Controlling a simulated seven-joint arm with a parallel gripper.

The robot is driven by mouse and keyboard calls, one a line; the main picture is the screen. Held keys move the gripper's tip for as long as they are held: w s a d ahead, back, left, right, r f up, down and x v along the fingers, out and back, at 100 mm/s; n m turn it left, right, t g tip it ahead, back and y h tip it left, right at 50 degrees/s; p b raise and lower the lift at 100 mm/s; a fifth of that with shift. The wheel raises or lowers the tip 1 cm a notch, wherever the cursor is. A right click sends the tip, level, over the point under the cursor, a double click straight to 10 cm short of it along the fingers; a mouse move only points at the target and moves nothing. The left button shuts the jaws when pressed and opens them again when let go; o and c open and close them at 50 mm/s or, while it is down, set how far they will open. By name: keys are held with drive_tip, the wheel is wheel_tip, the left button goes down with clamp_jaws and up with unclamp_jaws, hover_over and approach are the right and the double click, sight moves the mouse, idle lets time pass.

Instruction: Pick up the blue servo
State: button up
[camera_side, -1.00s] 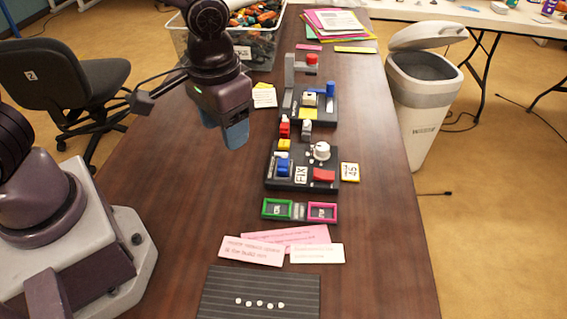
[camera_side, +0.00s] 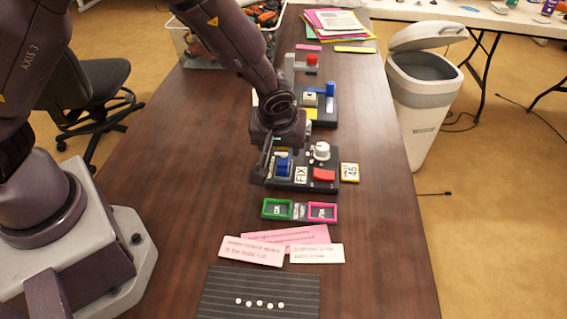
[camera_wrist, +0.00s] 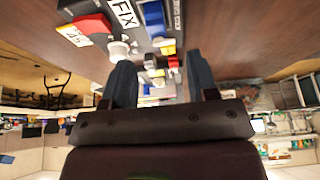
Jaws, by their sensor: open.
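The blue servo (camera_side: 284,166) sits on the left part of the dark board marked FIX (camera_side: 300,184) in the side view. It also shows near the top of the wrist view (camera_wrist: 153,18), beyond the fingertips. My gripper (camera_side: 271,156) is over the board's left side, close to the servo, and its body hides the far-left part of the board. In the wrist view my gripper (camera_wrist: 158,72) is open, its two blue-grey fingers apart, with nothing held between them. Whether a finger touches the servo I cannot tell.
The board also carries a white knob (camera_side: 321,151) and a red block (camera_side: 324,175). Another board (camera_side: 325,116) with a blue post (camera_side: 330,90) stands behind. A green-and-pink framed tray (camera_side: 299,211) and paper cards (camera_side: 252,250) lie in front.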

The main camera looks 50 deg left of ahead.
sight(284, 159)
drive_tip(key=shift+x, duration=3.5)
drive_tip(key=shift+w+d, duration=0.1)
drive_tip(key=shift+d, duration=0.05)
drive_tip(key=c, duration=0.8)
